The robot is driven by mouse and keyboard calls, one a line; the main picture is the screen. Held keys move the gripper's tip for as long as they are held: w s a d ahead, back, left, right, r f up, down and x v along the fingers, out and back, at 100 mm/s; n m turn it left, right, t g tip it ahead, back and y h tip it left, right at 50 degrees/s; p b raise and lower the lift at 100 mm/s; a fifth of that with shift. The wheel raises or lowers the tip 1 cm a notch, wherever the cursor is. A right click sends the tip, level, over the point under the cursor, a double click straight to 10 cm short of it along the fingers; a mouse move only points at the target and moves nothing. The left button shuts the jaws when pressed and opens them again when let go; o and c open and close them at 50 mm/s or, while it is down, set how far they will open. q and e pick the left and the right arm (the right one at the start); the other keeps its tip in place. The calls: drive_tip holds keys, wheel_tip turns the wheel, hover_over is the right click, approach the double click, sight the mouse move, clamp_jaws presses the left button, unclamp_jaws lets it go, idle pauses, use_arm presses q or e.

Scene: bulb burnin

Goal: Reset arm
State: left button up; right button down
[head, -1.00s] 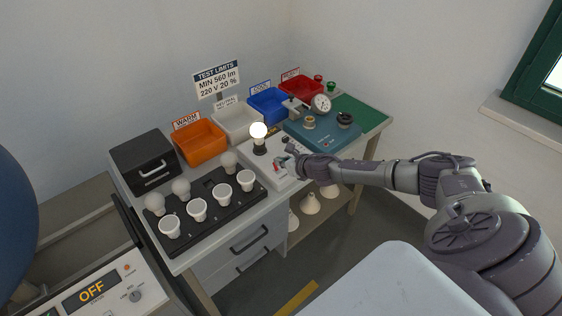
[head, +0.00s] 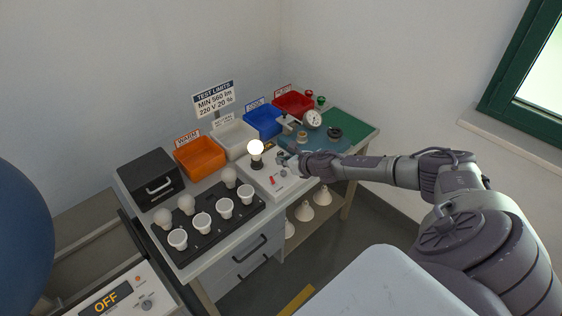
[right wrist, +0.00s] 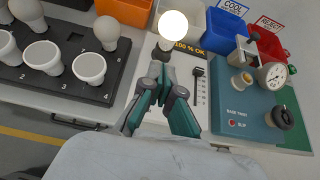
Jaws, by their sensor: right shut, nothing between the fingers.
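My right gripper (head: 284,160) is over the white tester panel (head: 268,186), just right of the lit bulb (head: 255,147) in the head view. In the right wrist view its teal fingers (right wrist: 161,70) are shut with nothing between them. They point toward the glowing bulb (right wrist: 173,27), which stands upright in its socket; I cannot tell the exact gap. My left gripper is not in view.
A black rack (head: 210,222) with several bulbs stands at the left. Orange (head: 200,157), white (head: 234,139), blue (head: 263,121) and red (head: 293,104) bins line the back. A teal base-twist device (right wrist: 239,110) with a gauge is right of the panel.

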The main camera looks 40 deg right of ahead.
drive_tip(key=s+a+f+m+b, duration=0.1)
drive_tip(key=f+m, duration=0.2)
drive_tip(key=f, duration=0.2)
drive_tip(key=s+a+f+m+b, duration=0.2)
drive_tip(key=f+m, duration=0.1)
drive_tip(key=f, duration=0.3)
drive_tip(key=s+a+f+m+g+b, duration=0.1)
drive_tip(key=f+m, duration=0.2)
drive_tip(key=f, duration=0.2)
drive_tip(key=shift+s+a+f+h, duration=0.25)
drive_tip(key=shift+a+f+h, duration=0.05)
drive_tip(key=shift+a+f, duration=0.1)
drive_tip(key=s+a+f+m+g+b, duration=0.4)
drive_tip(key=s+f+m, duration=0.85)
drive_tip(key=f, duration=0.65)
drive_tip(key=s+a+f+m+g+b, duration=0.1)
drive_tip(key=s+a+f+m, duration=0.3)
drive_tip(key=s, duration=0.8)
drive_tip(key=s+a+f+m+g+b, duration=0.2)
drive_tip(key=s+f, duration=0.5)
drive_tip(key=s, duration=0.5)
drive_tip(key=s+a+f+m+g+b, duration=0.2)
drive_tip(key=s+a+f+m, duration=0.4)
drive_tip(key=s, duration=0.6)
drive_tip(key=shift+a+f+m+g, duration=0.3)
drive_tip(key=shift+a+m+g, duration=0.15)
drive_tip(key=shift+a, duration=0.7)
